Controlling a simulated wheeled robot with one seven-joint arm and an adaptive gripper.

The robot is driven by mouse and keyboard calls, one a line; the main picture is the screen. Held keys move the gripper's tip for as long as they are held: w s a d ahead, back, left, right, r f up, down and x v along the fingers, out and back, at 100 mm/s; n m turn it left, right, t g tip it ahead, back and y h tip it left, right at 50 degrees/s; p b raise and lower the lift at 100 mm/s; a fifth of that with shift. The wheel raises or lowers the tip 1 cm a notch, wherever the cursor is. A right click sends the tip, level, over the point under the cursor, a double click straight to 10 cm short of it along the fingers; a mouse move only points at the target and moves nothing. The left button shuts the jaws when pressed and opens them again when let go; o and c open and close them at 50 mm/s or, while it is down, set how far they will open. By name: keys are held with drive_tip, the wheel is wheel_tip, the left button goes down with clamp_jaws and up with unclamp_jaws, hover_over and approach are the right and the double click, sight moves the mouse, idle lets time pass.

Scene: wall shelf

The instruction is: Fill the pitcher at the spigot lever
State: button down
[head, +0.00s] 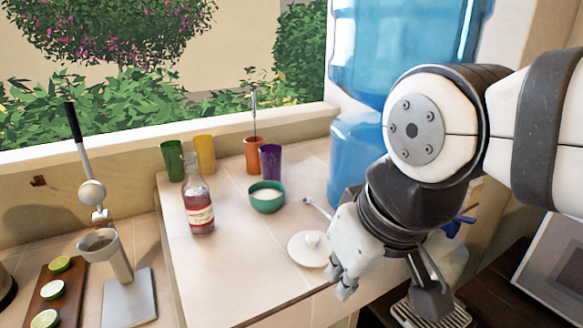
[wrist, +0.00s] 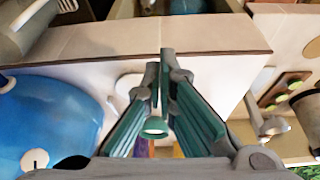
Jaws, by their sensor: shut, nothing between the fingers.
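My gripper (head: 343,284) is shut and empty, above the front edge of the counter beside a white lid (head: 309,250). In the wrist view its fingertips (wrist: 161,62) are together. A blue lever (head: 458,222), seemingly the spigot lever, shows behind my arm at the right of the blue water bottle (head: 355,158). A pale, partly hidden vessel (head: 452,258), possibly the pitcher, stands below the lever, right of my gripper. My arm hides much of the dispenser, and I cannot tell where the spigot's mouth is.
A slatted drip tray (head: 440,316) lies at the lower right. On the counter stand a red bottle (head: 198,205), a green bowl (head: 267,197) and several coloured cups. A lime board (head: 50,285) and a press (head: 118,265) are left. The counter's front middle is clear.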

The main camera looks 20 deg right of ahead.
drive_tip(key=w+d+r+p, duration=0.1)
drive_tip(key=d+r+p, duration=0.1)
drive_tip(key=d+r, duration=0.35)
drive_tip(key=w+d+r+y+p, duration=0.1)
drive_tip(key=d+r, duration=0.1)
drive_tip(key=d, duration=0.7)
drive_tip(key=w+d+r+p, duration=0.1)
drive_tip(key=d+r+p, duration=0.1)
drive_tip(key=d+r, duration=0.35)
drive_tip(key=s+d+t, duration=0.1)
drive_tip(key=s+d, duration=0.3)
drive_tip(key=d, duration=0.7)
drive_tip(key=shift+d+n+t+h+p, duration=0.25)
drive_tip(key=shift+n+t+h+p, duration=0.05)
drive_tip(key=shift+n+p, duration=0.1)
hover_over(471, 218)
drive_tip(key=w, duration=0.1)
wheel_tip(471, 218, down, 8)
drive_tip(key=shift+f, duration=0.15)
drive_tip(key=f, duration=0.3)
drive_tip(key=shift+s+f, duration=0.35)
drive_tip(key=shift+f, duration=0.25)
drive_tip(key=shift+s+f+b, duration=0.1)
drive_tip(key=shift+b, duration=0.25)
